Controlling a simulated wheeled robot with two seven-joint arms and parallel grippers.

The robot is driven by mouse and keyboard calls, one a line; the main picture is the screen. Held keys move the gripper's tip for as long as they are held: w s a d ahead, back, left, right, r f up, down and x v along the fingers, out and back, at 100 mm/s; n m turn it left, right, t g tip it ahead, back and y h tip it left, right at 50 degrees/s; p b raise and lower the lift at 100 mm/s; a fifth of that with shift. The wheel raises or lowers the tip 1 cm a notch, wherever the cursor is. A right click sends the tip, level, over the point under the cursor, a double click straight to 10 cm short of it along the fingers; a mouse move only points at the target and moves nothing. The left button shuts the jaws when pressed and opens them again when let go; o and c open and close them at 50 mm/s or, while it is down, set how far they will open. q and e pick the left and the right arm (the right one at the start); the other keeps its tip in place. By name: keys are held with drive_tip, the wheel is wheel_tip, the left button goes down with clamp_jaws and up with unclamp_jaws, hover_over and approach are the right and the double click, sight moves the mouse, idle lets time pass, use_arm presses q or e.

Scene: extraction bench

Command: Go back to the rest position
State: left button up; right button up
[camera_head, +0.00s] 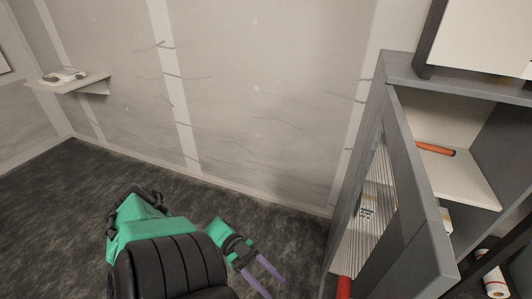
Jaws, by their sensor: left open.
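My left gripper (274,287) shows at the bottom centre, on the end of my green and black arm. Its two purple fingers are spread apart with nothing between them. They point down and to the right, over the dark floor, left of the grey cabinet (428,97) and apart from it in the picture. My right gripper is not in view.
The cabinet's grey door (402,165) stands open. An orange cylinder (436,148) lies on its shelf (455,178). A red cylinder (344,287) shows at the door's lower edge. A wall shelf (85,83) is at far left. The dark floor (60,215) is clear.

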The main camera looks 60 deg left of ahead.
use_arm(q)
drive_tip(key=shift+w+d, duration=0.1)
drive_tip(key=shift+d, duration=0.2)
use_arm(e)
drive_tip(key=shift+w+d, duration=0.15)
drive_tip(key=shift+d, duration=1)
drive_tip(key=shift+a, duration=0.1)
